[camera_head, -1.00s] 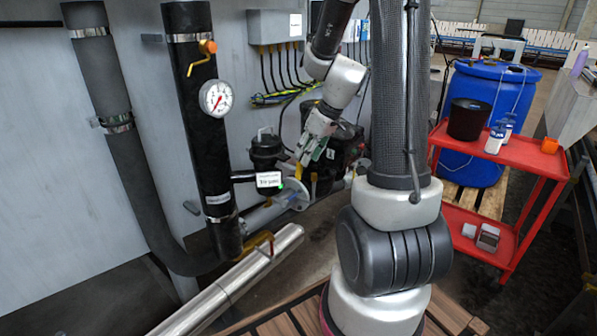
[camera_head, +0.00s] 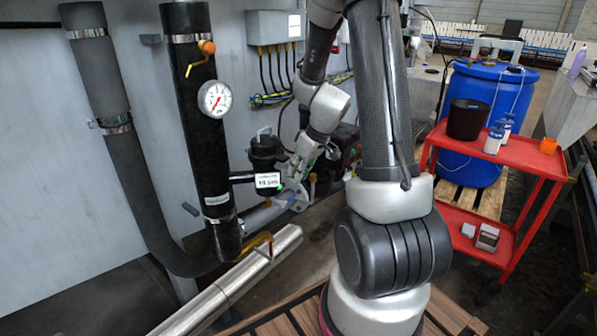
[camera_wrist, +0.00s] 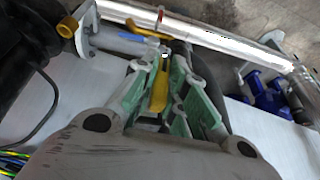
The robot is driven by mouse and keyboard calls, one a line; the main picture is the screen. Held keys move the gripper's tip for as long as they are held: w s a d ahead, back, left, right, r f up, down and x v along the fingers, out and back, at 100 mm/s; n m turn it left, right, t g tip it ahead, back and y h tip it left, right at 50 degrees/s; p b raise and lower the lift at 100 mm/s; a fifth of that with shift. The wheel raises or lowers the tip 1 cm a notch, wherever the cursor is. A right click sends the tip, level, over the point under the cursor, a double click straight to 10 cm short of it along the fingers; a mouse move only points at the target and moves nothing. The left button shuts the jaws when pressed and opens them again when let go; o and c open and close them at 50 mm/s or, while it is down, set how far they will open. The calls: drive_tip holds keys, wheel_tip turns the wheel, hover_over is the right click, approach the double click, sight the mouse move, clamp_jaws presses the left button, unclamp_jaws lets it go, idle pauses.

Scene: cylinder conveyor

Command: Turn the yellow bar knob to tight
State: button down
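A yellow bar (camera_wrist: 161,88) lies between the two green-padded fingers of my gripper (camera_wrist: 168,85) in the wrist view. The fingers stand apart on either side of the bar, with a gap visible at least on the right. I cannot tell whether the left pad touches it. In the head view my gripper (camera_head: 304,162) is beside the black pump housing, and only a small yellow part (camera_head: 312,178) shows below it. The bar's base is partly hidden. A small label display (camera_head: 267,180) hangs left of the gripper; its text is too small to read surely.
A thick black pipe (camera_head: 203,140) with a gauge (camera_head: 214,99) stands at left. A silver pipe (camera_head: 235,280) runs across the front. A yellow round knob (camera_wrist: 67,27) sits by a white flange plate (camera_wrist: 95,42). A red cart (camera_head: 520,155) stands at right.

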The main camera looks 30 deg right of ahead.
idle(0.4)
drive_tip(key=y, duration=0.1)
drive_tip(key=g+y, duration=0.1)
drive_tip(key=y, duration=0.1)
drive_tip(key=shift+d+m+y, duration=0.2)
drive_tip(key=shift+m+y, duration=0.1)
drive_tip(key=shift+m, duration=0.1)
drive_tip(key=m+g+y, duration=0.1)
drive_tip(key=y, duration=0.4)
drive_tip(key=shift+f, duration=0.15)
drive_tip(key=y, duration=0.2)
drive_tip(key=m+g+y, duration=0.1)
drive_tip(key=y, duration=0.1)
drive_tip(key=shift+m, duration=0.3)
drive_tip(key=y, duration=0.2)
drive_tip(key=m+y, duration=0.1)
drive_tip(key=y, duration=0.1)
drive_tip(key=shift+f+m+y, duration=0.1)
drive_tip(key=shift+m+y, duration=0.2)
drive_tip(key=c, duration=1.5)
unclamp_jaws()
